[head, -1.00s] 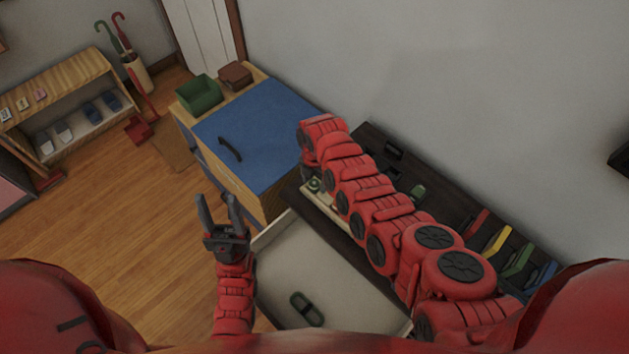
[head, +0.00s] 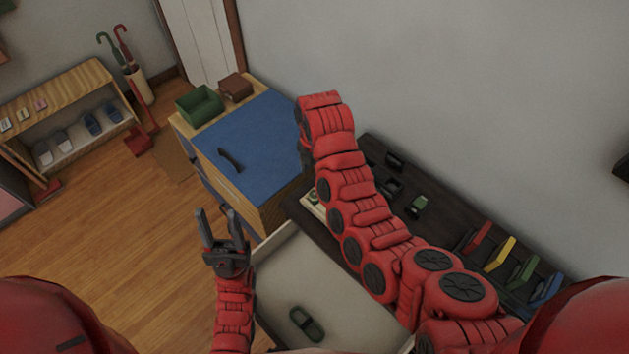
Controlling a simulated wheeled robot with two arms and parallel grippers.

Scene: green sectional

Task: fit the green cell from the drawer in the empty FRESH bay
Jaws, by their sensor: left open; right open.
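A dark green cell (head: 306,324) lies in the open pale drawer (head: 300,268), near its front. My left gripper (head: 221,224) is open and empty, left of the drawer's edge and apart from the cell. My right arm (head: 362,215) reaches up across the dark bench top (head: 452,219); its gripper is hidden behind the arm's far end. On the bench stand dark holders (head: 392,186), and a green piece (head: 417,205) sits near them. I cannot read any FRESH label, and part of the bench is behind my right arm.
A blue-topped cabinet (head: 255,145) stands beyond the drawer, with a green bin (head: 199,104) and a brown box (head: 236,87) on it. Red, yellow, green and blue upright pieces (head: 500,254) line the bench's right end. Open wooden floor lies left.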

